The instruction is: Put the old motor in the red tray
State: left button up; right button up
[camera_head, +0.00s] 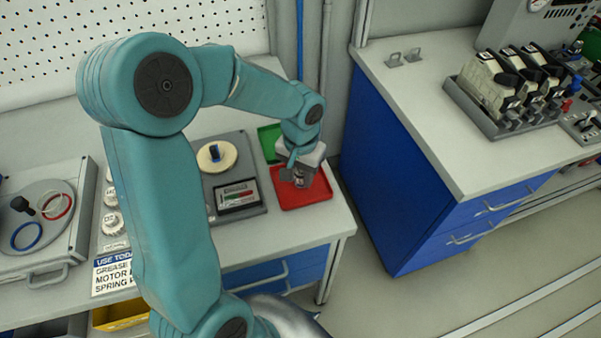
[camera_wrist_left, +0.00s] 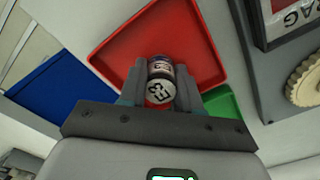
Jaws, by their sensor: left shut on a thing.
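The red tray (camera_head: 318,196) sits at the right end of the white bench in the head view, and it also fills the upper middle of the left wrist view (camera_wrist_left: 195,30). My left gripper (camera_head: 299,181) is over the tray. In the left wrist view its fingers (camera_wrist_left: 160,85) are shut on a small silver cylinder, the motor (camera_wrist_left: 158,92), which has a dark marking on its end. The motor is in front of the tray in that view; whether it touches the tray floor I cannot tell. My right gripper is not in view.
A green tray (camera_head: 268,140) stands right behind the red one. A grey device with a display (camera_head: 238,196) and a cream disc (camera_head: 217,157) is to the left. A blue cabinet (camera_head: 385,180) stands to the right across a gap.

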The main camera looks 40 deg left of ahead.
pick_arm(q)
jog(key=shift+f, duration=0.15)
jog(key=shift+s, duration=0.1)
jog(key=o, duration=1.1)
jog(key=shift+f, duration=0.15)
